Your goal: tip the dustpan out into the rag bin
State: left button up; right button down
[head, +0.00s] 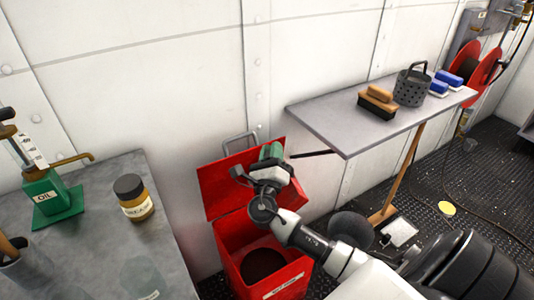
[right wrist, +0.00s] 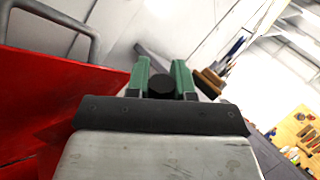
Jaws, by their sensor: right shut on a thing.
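The red rag bin (head: 228,240) stands on the floor with a dark opening. Its red lid (head: 215,188) stands open at the back; it also shows in the right wrist view (right wrist: 50,90). My right gripper (head: 270,153) is over the bin, in front of the lid. In the right wrist view its green fingers (right wrist: 162,80) are shut on a dark round piece (right wrist: 162,86), seen end-on, which looks like the handle of the dustpan. The pan itself cannot be made out. My left gripper is not in view.
A grey bench (head: 95,245) with an oil can (head: 45,195) and a jar (head: 133,197) is at left. A narrow table (head: 340,118) with brushes (head: 378,101) and a perforated bucket (head: 411,87) is at right. A pale flat thing (head: 400,232) lies on the floor.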

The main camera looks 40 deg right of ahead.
pick_arm(q)
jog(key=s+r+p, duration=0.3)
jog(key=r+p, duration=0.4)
jog(key=p, duration=0.1)
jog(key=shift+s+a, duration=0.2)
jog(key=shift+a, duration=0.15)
pick_arm(e)
jog(key=s+d+r+m+g, duration=0.2)
jog(key=d+m, duration=0.2)
jog(key=d, duration=0.1)
jog(key=s+d+r+m+g+y, duration=0.1)
jog(key=d+r+m+g, duration=0.1)
jog(key=d+m, duration=0.3)
jog(key=shift+s+d+g+y, duration=0.3)
jog(key=shift+s+d+g, duration=0.05)
jog(key=shift+d+g, duration=0.1)
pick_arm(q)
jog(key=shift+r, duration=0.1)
